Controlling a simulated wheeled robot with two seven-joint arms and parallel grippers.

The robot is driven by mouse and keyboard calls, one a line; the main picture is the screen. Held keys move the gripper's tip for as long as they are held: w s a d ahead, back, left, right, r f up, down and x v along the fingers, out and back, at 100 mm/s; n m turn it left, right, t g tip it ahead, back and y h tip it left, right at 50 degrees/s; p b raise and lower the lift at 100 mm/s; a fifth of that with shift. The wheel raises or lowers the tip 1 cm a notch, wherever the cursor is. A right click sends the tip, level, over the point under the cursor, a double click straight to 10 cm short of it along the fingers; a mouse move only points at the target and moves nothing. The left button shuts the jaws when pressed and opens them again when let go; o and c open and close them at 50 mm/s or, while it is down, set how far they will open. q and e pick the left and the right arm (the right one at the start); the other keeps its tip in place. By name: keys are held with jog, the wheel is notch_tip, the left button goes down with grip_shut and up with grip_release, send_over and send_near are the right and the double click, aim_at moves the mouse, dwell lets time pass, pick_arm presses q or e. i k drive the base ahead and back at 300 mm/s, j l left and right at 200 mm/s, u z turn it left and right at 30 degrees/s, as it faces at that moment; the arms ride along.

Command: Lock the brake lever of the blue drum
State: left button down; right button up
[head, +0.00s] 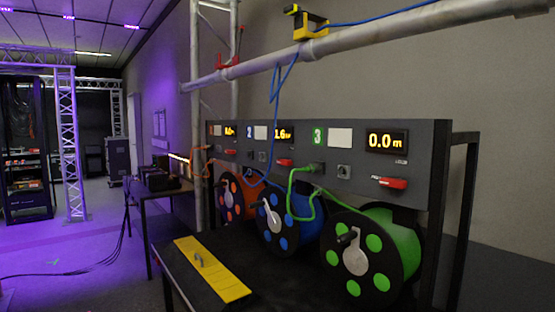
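The blue drum (272,222), with black flanges and a pale crank, sits in the middle of the rack under panel number 2. Its red brake lever (285,162) is on the panel above it, small and partly crossed by the blue cable's surroundings; I cannot tell its setting. The blue cable (276,100) rises from the drum area over the horizontal pipe. Neither of my grippers is in view.
A green drum (395,245) with its red lever (391,183) stands right, an orange drum (232,197) left. The pipe (400,30) bears a yellow clamp (310,24) and a red one (229,63). A yellow strip (212,270) lies in front. Floor at left is open.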

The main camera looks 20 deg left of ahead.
aim_at(286, 162)
jog(key=i+j, duration=0.15)
jog(key=j, duration=0.25)
jog(key=i+j+z, duration=0.1)
jog(key=j, duration=0.25)
jog(key=i+j, duration=0.2)
jog(key=j, duration=0.2)
jog(key=i+j+z, duration=0.1)
jog(key=j, duration=0.25)
jog(key=i+j, duration=0.15)
jog(key=j, duration=0.25)
jog(key=i+j+z, duration=0.1)
jog(key=j, duration=0.3)
jog(key=i+j, duration=0.15)
jog(key=j, duration=0.25)
jog(key=z, duration=0.05)
